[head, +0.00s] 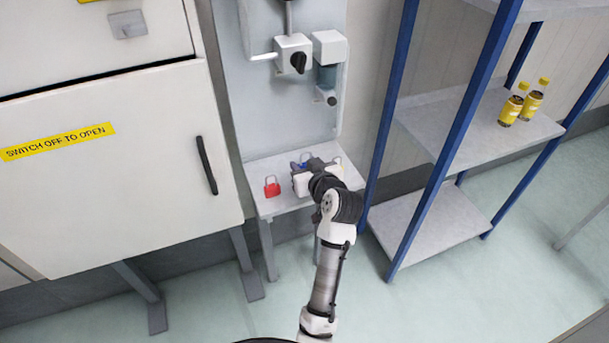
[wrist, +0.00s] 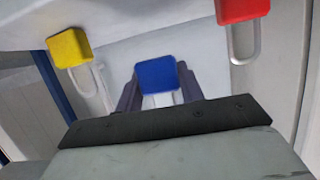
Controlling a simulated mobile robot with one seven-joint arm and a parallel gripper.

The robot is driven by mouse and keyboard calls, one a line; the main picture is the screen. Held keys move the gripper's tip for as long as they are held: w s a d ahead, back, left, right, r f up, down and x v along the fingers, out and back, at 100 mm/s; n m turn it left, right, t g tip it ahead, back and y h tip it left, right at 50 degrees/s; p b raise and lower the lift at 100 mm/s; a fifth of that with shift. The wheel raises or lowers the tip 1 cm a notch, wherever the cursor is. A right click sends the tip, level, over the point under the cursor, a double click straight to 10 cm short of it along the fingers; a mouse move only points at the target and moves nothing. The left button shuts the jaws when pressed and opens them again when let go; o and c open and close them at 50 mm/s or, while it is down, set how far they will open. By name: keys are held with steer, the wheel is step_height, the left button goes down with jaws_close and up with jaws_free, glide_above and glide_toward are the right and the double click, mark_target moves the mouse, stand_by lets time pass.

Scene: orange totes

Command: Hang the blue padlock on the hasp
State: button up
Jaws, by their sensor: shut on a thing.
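The blue padlock (wrist: 157,77) sits between the two dark fingers of my gripper (wrist: 160,92) in the wrist view, its pale shackle pointing toward the palm. My gripper is shut on it. In the head view my gripper (head: 304,162) is over the small grey shelf, hiding most of the blue padlock. I cannot tell whether the padlock touches the shelf. A small grey metal fitting (head: 128,25) on the upper left cabinet front may be the hasp; its details are too small to tell.
A red padlock (head: 272,187) lies on the grey shelf (head: 283,203) left of my gripper. A yellow padlock (wrist: 70,47) shows in the wrist view. The wall panel carries a white valve box (head: 293,53). A blue-posted rack (head: 440,160) stands at right; a black handle (head: 206,165) protrudes at left.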

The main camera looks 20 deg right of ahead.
steer(key=s, duration=0.9)
steer(key=shift+s+d, duration=0.15)
steer(key=shift+s, duration=0.2)
stand_by(1.0)
